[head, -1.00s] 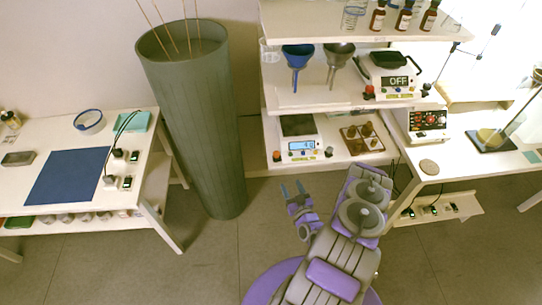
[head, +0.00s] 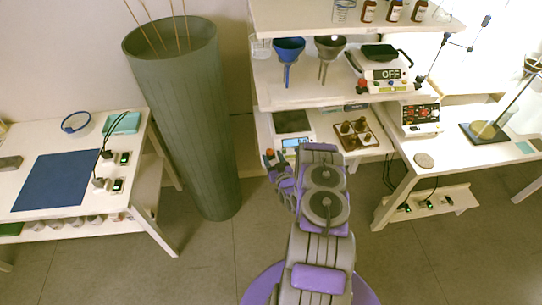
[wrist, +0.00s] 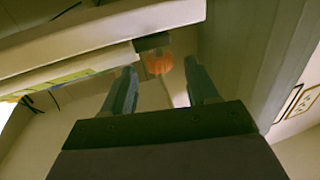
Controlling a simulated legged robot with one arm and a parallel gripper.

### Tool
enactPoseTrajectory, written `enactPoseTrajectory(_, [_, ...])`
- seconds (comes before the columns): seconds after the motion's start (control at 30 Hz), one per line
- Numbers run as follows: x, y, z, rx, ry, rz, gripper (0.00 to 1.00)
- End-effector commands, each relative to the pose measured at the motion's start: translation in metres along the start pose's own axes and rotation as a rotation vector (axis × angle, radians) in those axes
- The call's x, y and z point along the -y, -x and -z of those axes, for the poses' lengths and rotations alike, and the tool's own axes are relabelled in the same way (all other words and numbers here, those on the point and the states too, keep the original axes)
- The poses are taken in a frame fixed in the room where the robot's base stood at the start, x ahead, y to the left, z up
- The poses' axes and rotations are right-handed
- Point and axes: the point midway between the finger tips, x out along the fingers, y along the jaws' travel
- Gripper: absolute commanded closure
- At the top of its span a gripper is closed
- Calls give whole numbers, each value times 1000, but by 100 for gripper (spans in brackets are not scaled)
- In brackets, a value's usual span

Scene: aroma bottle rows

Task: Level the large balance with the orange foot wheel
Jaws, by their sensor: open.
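A balance (head: 292,121) with a dark pan and a lit blue display stands on the lowest shelf; my arm partly covers its front. A small orange foot wheel (head: 269,152) is at its front left corner. My gripper (head: 273,163) is just in front of this wheel. In the wrist view the orange wheel (wrist: 158,64) sits under a dark block, beyond and roughly between the fingertips of my open gripper (wrist: 163,78). Clear gaps show on both sides, and I see no contact.
A tall green bin (head: 185,120) with sticks stands left of the shelves. Funnels (head: 289,50) hang above.

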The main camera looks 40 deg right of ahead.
Motion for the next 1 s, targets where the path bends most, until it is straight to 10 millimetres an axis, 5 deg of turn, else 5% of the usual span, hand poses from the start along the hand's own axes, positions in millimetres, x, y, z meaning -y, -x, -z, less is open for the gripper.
enactPoseTrajectory(0.2, [-1, -22, 0, -3, 2, 0, 41])
enactPoseTrajectory(0.57, [-1, -26, 0, 0, 1, -1, 41])
enactPoseTrajectory(1.0, [-1, -25, 0, 0, 1, -1, 83])
